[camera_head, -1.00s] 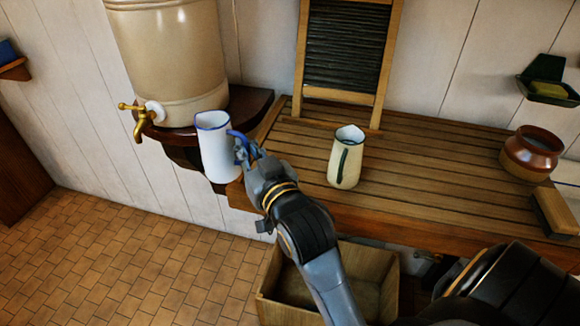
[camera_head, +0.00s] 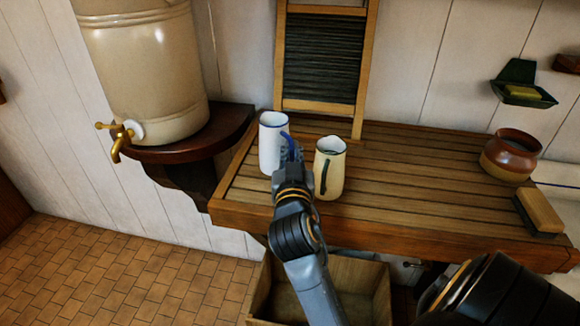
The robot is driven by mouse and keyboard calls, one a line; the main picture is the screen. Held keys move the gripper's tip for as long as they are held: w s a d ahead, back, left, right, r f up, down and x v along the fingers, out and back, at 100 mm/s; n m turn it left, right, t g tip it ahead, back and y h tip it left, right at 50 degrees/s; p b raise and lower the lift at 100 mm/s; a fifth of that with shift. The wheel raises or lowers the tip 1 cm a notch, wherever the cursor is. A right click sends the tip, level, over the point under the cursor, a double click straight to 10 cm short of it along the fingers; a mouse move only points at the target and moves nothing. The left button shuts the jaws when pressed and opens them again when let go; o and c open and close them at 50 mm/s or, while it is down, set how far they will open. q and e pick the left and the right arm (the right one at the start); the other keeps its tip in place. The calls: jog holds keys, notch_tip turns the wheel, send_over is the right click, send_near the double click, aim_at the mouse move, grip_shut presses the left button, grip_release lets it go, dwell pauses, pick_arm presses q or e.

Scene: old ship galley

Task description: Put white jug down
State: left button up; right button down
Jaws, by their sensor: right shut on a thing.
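The white jug (camera_head: 270,145) with a blue rim and blue handle is upright over the left part of the slatted wooden counter (camera_head: 400,190). My right gripper (camera_head: 288,160) is shut on its blue handle, on the near right side of the jug. I cannot tell whether the jug's base touches the slats; the gripper hides part of it. A cream jug (camera_head: 329,168) with a dark green handle stands on the counter just to the right of my gripper. My left gripper is not in view.
A washboard (camera_head: 322,60) leans on the wall behind the jugs. A large cream urn (camera_head: 150,70) with a brass tap (camera_head: 120,140) stands on a dark shelf to the left. A brown pot (camera_head: 511,155) and a brush (camera_head: 538,212) sit at the right. A wooden crate (camera_head: 345,275) is below.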

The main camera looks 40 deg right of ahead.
jog(key=shift+f, duration=1.9)
jog(key=shift+f, duration=0.1)
jog(key=c, duration=1.5)
grip_release()
jog(key=shift+o, duration=0.2)
